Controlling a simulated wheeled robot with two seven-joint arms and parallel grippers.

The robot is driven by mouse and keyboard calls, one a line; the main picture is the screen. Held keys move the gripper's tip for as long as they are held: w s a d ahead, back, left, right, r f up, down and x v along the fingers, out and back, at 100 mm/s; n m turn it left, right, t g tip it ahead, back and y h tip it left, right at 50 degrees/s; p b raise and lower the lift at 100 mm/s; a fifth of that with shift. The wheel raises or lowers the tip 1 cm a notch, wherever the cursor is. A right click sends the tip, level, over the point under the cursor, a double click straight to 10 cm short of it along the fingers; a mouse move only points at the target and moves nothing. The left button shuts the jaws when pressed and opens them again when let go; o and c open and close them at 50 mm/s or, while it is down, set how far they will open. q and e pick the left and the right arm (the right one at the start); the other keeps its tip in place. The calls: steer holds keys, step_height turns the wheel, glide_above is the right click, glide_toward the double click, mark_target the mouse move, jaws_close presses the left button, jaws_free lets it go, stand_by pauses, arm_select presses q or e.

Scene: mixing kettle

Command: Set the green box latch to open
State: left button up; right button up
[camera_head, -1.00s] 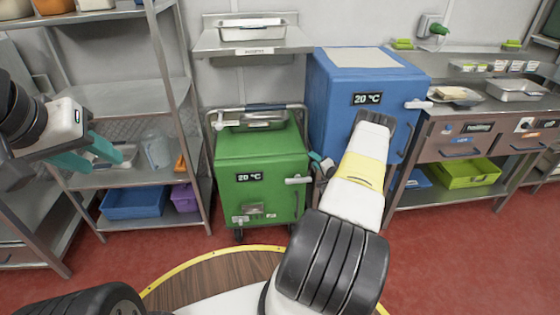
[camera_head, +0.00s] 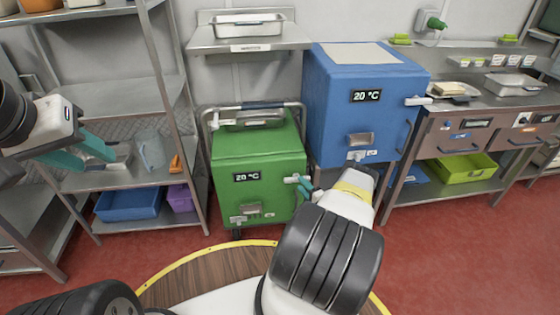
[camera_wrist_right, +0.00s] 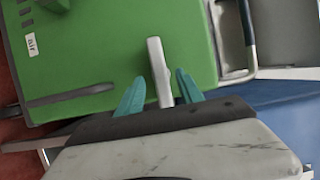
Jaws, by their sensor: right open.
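The green box (camera_head: 258,160) stands on the floor left of the blue box, with a display reading 20 °C. Its light grey latch (camera_head: 297,180) sticks out at the right edge of its front. In the right wrist view the latch (camera_wrist_right: 160,72) lies between the two teal fingers of my right gripper (camera_wrist_right: 158,92), which are apart with gaps on both sides. In the head view my right gripper (camera_head: 308,188) is at the latch, partly hidden by my arm. My left gripper (camera_head: 85,157) is in front of the shelf at left, with teal fingers; its opening is unclear.
The blue box (camera_head: 365,115) with its own latch stands close at the right of the green box, beside my right arm. A metal shelf (camera_head: 125,85) with a blue bin (camera_head: 128,204) is at left. A workbench (camera_head: 480,105) is at right.

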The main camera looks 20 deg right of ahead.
mark_target(297, 181)
steer(key=shift+w+a, duration=0.15)
steer(key=shift+w, duration=0.55)
steer(key=shift+w+a, duration=0.1)
steer(key=shift+w, duration=0.55)
jaws_close()
steer(key=n+g+h, duration=0.1)
steer(key=n, duration=0.2)
steer(key=n+g+h, duration=0.1)
steer(key=n, duration=0.2)
steer(key=n+g+h, duration=0.1)
steer(key=n, duration=0.2)
steer(key=shift+a+r+n+g, duration=0.25)
steer(key=shift+r+n+g, duration=0.05)
steer(key=shift+g, duration=0.1)
steer(key=n+h, duration=0.2)
steer(key=n, duration=0.1)
steer(key=shift+a+n+g+h, duration=0.2)
steer(key=shift+n+g+h, duration=0.1)
steer(key=shift+g, duration=0.1)
steer(key=shift+c, duration=0.8)
jaws_free()
steer(key=shift+d, duration=0.2)
steer(key=o, duration=0.4)
